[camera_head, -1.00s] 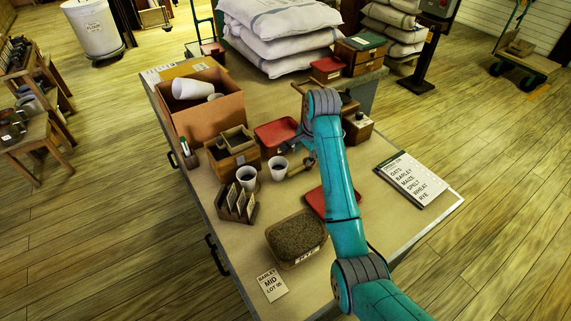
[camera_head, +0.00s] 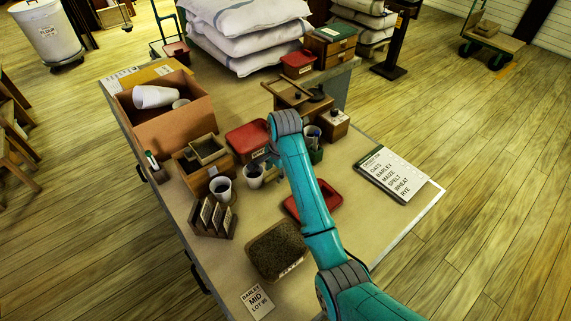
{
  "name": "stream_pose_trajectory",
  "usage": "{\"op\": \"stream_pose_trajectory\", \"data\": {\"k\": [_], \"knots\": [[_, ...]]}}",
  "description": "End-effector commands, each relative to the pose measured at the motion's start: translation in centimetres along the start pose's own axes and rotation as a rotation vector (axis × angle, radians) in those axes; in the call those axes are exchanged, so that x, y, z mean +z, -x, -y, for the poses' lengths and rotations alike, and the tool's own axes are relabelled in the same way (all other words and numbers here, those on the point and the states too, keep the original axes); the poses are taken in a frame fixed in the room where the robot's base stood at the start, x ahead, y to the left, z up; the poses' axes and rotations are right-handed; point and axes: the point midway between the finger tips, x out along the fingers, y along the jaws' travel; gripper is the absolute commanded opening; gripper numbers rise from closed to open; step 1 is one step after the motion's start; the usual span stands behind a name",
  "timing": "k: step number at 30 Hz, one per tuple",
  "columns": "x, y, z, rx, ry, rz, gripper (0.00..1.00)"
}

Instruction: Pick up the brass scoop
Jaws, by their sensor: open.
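I cannot make out the brass scoop clearly now; my teal arm covers the middle of the table where it may lie. My gripper (camera_head: 272,158) hangs below the arm's far end, just right of the red tray (camera_head: 246,138) and close to a pale cup (camera_head: 253,176). Only a small part of it shows; its jaws are open and I see nothing held in them.
A second cup (camera_head: 221,188) and a slotted card rack (camera_head: 212,216) stand left of the arm. A grain tray (camera_head: 277,252) is nearer, and another red tray (camera_head: 318,198) lies partly behind the arm. A cardboard box (camera_head: 185,128) is at back left. The table's right front is clear.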

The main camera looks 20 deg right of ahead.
Motion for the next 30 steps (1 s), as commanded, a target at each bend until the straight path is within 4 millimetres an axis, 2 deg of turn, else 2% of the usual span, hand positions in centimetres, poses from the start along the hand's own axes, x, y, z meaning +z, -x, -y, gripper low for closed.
{"op": "stream_pose_trajectory", "data": {"k": [4,11,17,30], "knots": [[0.94,-1.57,-0.86,0.001,0.0,0.0,0.5],[0.98,-1.68,-0.88,-0.001,-0.001,-0.001,0.5],[0.97,-1.68,-0.88,-0.001,-0.001,-0.001,0.0],[0.8,-1.56,-0.81,-0.001,-0.001,-0.001,0.0]]}}
